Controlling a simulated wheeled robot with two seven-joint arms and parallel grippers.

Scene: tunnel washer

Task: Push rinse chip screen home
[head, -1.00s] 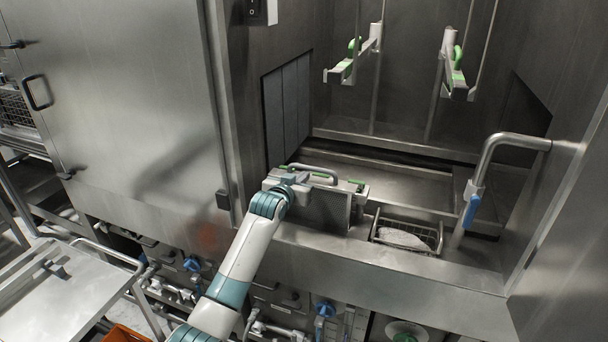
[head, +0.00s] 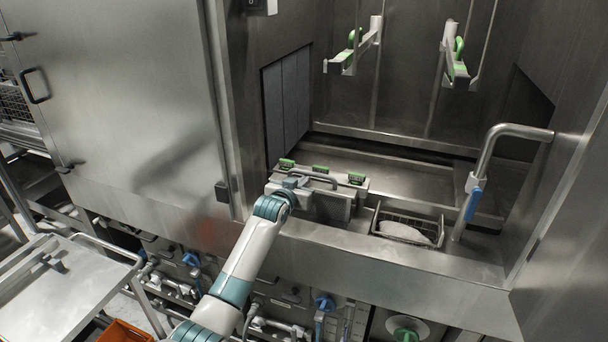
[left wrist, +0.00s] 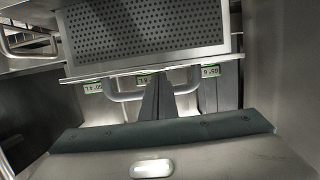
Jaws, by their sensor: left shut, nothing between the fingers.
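The rinse chip screen (head: 330,206) is a grey box-like unit with a top bar and a bar handle (head: 318,178). It sits low at the front left of the washer's open bay. In the left wrist view its perforated plate (left wrist: 150,30) fills the top, with the handle (left wrist: 122,97) below it. My left gripper (head: 298,183) is at the left end of the handle. In the left wrist view the gripper's fingers (left wrist: 157,98) are together and empty, over the handle area. Whether they touch the screen I cannot tell. My right gripper is not in view.
Green tags (head: 320,169) stand behind the handle. A wire basket (head: 408,227) with pale matter sits right of the screen. A bent pipe with a blue lever (head: 474,203) stands farther right. Valves (head: 324,303) lie below the sill. A steel cart (head: 70,285) is at lower left.

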